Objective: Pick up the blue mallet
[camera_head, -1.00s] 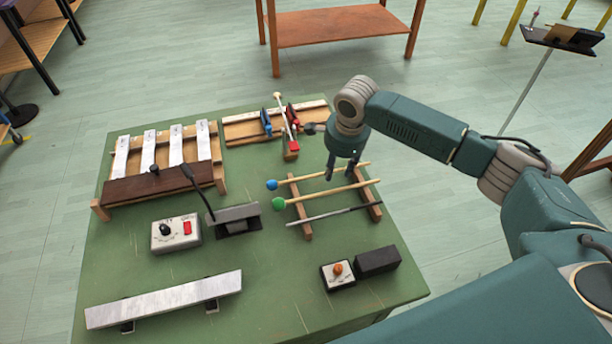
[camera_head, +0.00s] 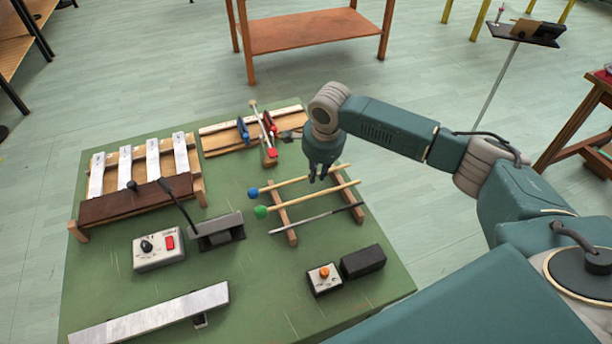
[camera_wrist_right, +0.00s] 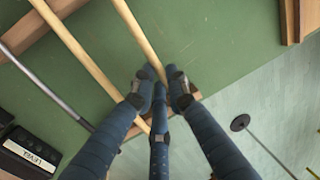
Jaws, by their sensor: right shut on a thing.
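The blue mallet has a round blue head (camera_head: 253,192) and a pale wooden shaft, and lies across the wooden rack (camera_head: 292,237) on the green table. It is the farthest of the sticks on the rack. My right gripper (camera_head: 318,178) is shut on the blue mallet's shaft, right of its middle. In the right wrist view the fingers (camera_wrist_right: 162,82) close on the shaft (camera_wrist_right: 140,38); the blue head is out of that view. I cannot tell any clear gap between the mallet and the rack. My left gripper is not in view.
A green-headed mallet (camera_head: 261,211) and a grey rod (camera_head: 300,222) lie beside it on the rack. A wooden block with clamps and another mallet (camera_head: 262,125) stands behind. A black box (camera_head: 363,261) and button box (camera_head: 324,279) sit in front.

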